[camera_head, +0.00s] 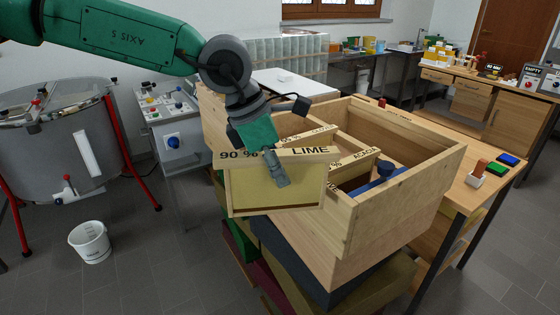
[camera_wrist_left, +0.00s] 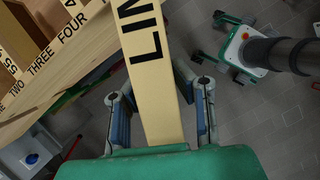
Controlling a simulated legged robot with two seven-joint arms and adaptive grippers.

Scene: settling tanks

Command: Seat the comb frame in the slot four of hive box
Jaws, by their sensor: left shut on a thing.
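My left gripper (camera_head: 278,168) is shut on the top bar of a comb frame (camera_head: 265,192) marked LIME. The frame hangs upright beside the near left side of the wooden hive box (camera_head: 400,205), hiding part of it. In the left wrist view the gripper's two fingers (camera_wrist_left: 163,115) stand on either side of the frame's top bar (camera_wrist_left: 150,60). The hive box rim (camera_wrist_left: 45,85) there carries the words TWO, THREE and FOUR, left of the held frame. Inside the box are frames marked ACACIA (camera_head: 352,158). My right gripper is in neither view.
A blue object (camera_head: 384,171) is inside the box, by the ACACIA frames. A table (camera_head: 462,195) right of the box bears small green and blue blocks. A steel drum (camera_head: 60,145) and a white bucket (camera_head: 90,242) stand at left.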

